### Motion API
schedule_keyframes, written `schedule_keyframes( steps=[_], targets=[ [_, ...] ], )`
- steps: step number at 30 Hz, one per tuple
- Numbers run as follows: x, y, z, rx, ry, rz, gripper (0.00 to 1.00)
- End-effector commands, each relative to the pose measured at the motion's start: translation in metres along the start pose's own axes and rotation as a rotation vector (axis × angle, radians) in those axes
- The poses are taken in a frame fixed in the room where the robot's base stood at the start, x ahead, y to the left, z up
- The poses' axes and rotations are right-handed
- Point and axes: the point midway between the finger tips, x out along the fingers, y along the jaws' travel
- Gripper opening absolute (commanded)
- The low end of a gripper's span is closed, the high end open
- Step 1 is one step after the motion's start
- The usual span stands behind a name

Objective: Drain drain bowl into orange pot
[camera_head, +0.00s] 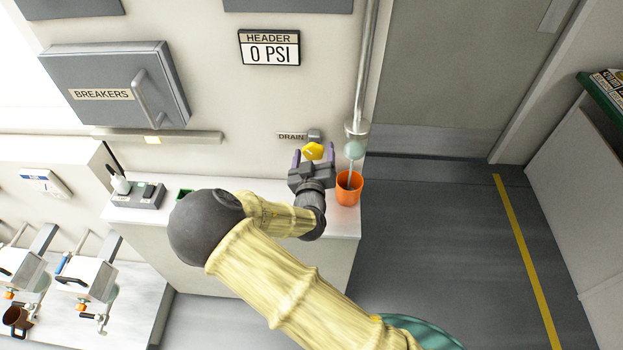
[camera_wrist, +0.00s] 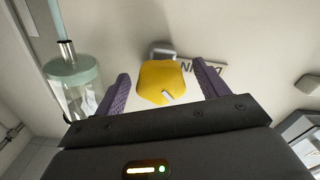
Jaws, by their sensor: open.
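The orange pot (camera_head: 349,188) stands upright on the right end of the white counter, just right of my gripper. The drain bowl (camera_head: 355,149) is a pale green glass bowl at the foot of a vertical pipe, above the pot; a pale stream shows between them. In the wrist view the bowl (camera_wrist: 72,85) is at the left. The yellow drain knob (camera_head: 313,151) sits on the wall by the DRAIN label; in the wrist view the knob (camera_wrist: 161,82) lies between my fingers.
The white counter (camera_head: 147,217) runs below the wall. A header display (camera_head: 269,48) reads 0 PSI. A grey breaker box (camera_head: 115,84) is at the upper left. The floor (camera_head: 440,235) to the right is clear.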

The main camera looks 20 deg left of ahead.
Motion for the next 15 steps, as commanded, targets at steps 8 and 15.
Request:
schedule_keyframes(
  steps=[8,15],
  targets=[
    [-0.045,-0.002,0.002,0.001,-0.001,-0.003,0.73],
    [-0.093,-0.002,0.002,0.000,-0.002,-0.003,0.73]
  ],
)
